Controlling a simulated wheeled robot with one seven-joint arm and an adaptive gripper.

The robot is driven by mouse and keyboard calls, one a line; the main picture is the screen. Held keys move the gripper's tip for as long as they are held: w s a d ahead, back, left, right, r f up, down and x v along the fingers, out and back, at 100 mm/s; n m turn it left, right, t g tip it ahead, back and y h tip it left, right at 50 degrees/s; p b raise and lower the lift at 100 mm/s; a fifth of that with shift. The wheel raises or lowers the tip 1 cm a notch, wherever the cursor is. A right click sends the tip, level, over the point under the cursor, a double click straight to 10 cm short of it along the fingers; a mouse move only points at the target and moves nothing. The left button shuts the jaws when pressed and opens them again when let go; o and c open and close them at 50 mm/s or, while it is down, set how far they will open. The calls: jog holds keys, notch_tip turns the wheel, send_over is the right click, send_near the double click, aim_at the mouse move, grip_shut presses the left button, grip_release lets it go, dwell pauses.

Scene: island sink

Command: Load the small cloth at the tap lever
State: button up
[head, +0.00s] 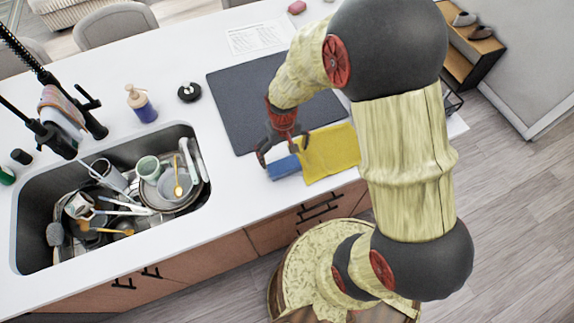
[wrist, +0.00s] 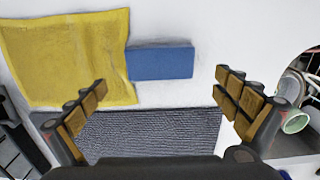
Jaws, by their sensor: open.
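A small cloth (head: 62,108), greyish with pink and orange parts, hangs over the black tap (head: 60,135) at the left of the head view, by its lever (head: 88,97). My gripper (head: 284,150) is far to the right of it, over the counter's front part. The gripper is open and empty; in the wrist view its two fingers (wrist: 161,85) are spread wide. A blue block, perhaps a sponge (wrist: 161,63), lies in front of the fingers. A yellow cloth (wrist: 65,55) lies flat beside it; it also shows in the head view (head: 330,152).
The sink (head: 28,215) is full of dishes, mugs and utensils. A soap bottle (head: 140,103) and a small black round item (head: 189,92) stand behind it. A dark mat (head: 235,95) lies under my arm. White counter is free between sink and mat.

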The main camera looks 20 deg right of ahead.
aim_at(284, 164)
notch_tip(284, 164, down, 7)
jog(key=shift+f, duration=0.15)
jog(key=shift+c, duration=0.4)
jog(key=c, duration=0.9)
jog(key=shift+c, duration=0.2)
